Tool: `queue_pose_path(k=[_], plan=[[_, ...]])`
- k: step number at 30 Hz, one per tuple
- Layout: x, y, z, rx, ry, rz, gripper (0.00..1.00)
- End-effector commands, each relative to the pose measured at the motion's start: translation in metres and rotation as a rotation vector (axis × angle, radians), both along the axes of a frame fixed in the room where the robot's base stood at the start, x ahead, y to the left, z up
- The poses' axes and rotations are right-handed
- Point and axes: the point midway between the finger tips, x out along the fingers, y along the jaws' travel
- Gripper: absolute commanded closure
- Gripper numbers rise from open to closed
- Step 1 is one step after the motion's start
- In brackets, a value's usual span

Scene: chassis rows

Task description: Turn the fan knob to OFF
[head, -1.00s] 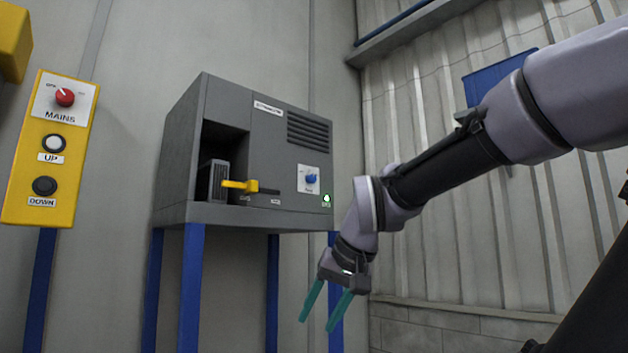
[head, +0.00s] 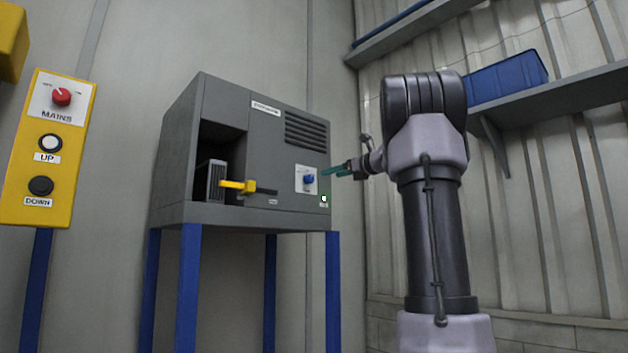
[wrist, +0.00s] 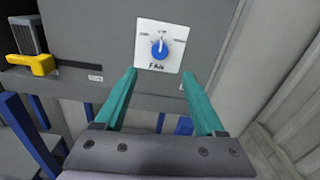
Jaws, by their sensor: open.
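The blue fan knob (head: 309,179) sits on a white plate on the front of a grey cabinet (head: 230,215). In the wrist view the knob (wrist: 159,49) is above the word FAN, and its white pointer stands about straight up between marks on both sides. The small lettering of the marks is too blurred to read. My gripper (head: 330,171) has teal fingers and is at the right of the knob in the head view. In the wrist view my gripper (wrist: 166,85) is open and empty, its fingertips apart below and either side of the knob, not touching it.
A yellow handle (head: 240,186) sticks out of the cabinet left of the knob. A small lit indicator (head: 323,199) is below right of it. A yellow panel (head: 45,150) with a red MAINS knob is on the left wall. A blue bin (head: 508,78) rests on a shelf at right.

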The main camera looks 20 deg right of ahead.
Motion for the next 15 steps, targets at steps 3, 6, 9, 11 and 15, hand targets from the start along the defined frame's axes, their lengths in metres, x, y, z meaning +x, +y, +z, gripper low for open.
queue_pose_path(k=[3,6,9,11,15], plan=[[0.011,0.003,0.001,0.011,0.000,0.002,0.29],[0.027,0.009,0.000,0.009,-0.001,0.004,0.29],[0.046,0.016,0.000,0.008,0.000,0.003,0.29],[0.057,0.020,0.000,0.007,-0.002,0.003,0.29],[0.079,0.028,0.000,0.007,-0.001,0.004,0.29]])
